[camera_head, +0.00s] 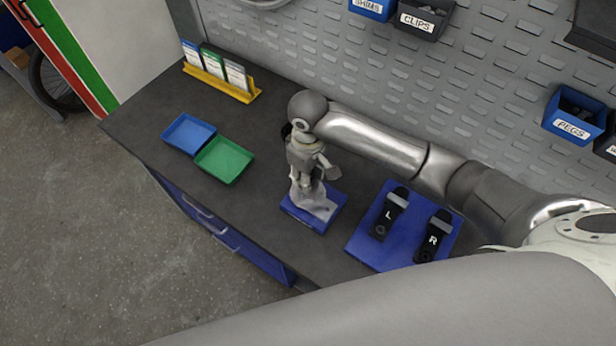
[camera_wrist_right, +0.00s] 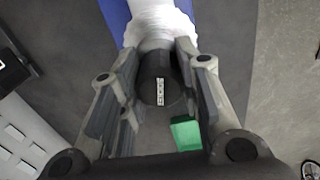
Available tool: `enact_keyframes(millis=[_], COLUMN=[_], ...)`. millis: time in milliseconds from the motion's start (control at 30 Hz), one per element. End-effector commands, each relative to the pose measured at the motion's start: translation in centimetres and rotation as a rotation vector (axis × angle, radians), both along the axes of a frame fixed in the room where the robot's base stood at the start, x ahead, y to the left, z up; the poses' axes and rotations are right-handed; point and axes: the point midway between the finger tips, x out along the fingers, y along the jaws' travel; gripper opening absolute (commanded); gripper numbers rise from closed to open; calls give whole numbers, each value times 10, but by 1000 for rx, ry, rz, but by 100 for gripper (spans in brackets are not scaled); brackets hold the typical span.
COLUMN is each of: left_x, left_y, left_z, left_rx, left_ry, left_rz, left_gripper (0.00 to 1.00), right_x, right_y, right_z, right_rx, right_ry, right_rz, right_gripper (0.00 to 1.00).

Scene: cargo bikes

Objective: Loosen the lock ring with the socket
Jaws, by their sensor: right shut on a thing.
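My right gripper (camera_head: 312,170) is over a blue base plate (camera_head: 298,212) on the bench, beside a pale grey stand (camera_head: 313,200). In the right wrist view, a dark cylinder with a small white label, the socket (camera_wrist_right: 153,66), sits between the fingers of the right gripper (camera_wrist_right: 158,92), which are shut on it. The pale stand (camera_wrist_right: 160,18) is right beyond the socket in that view. I cannot make out the lock ring; the gripper and socket cover that area. I cannot tell whether the socket touches it. My left gripper is not in view.
A blue mat (camera_head: 372,248) to the right holds two black pieces marked L (camera_head: 389,213) and R (camera_head: 434,236). A blue tray (camera_head: 188,133) and a green tray (camera_head: 224,160) lie left. A yellow card holder (camera_head: 222,84) stands behind them. Bins hang on the pegboard (camera_head: 470,95).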

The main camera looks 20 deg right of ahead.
Motion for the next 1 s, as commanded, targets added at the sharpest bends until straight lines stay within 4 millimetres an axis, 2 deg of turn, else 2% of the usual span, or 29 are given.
enact_keyframes(millis=[367,467,800,1000], left_x=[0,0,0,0], left_y=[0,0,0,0], left_z=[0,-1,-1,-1], left_rx=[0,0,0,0], left_ry=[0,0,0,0], left_rz=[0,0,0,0], left_gripper=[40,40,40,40], right_x=[-2,-2,-2,-3], right_y=[0,-1,-1,0], right_z=[-3,-3,-3,-4], right_rx=[-2,-4,-3,-1], right_ry=[6,7,9,9], right_rz=[40,116,536,592], right_gripper=[0,0,0,0])
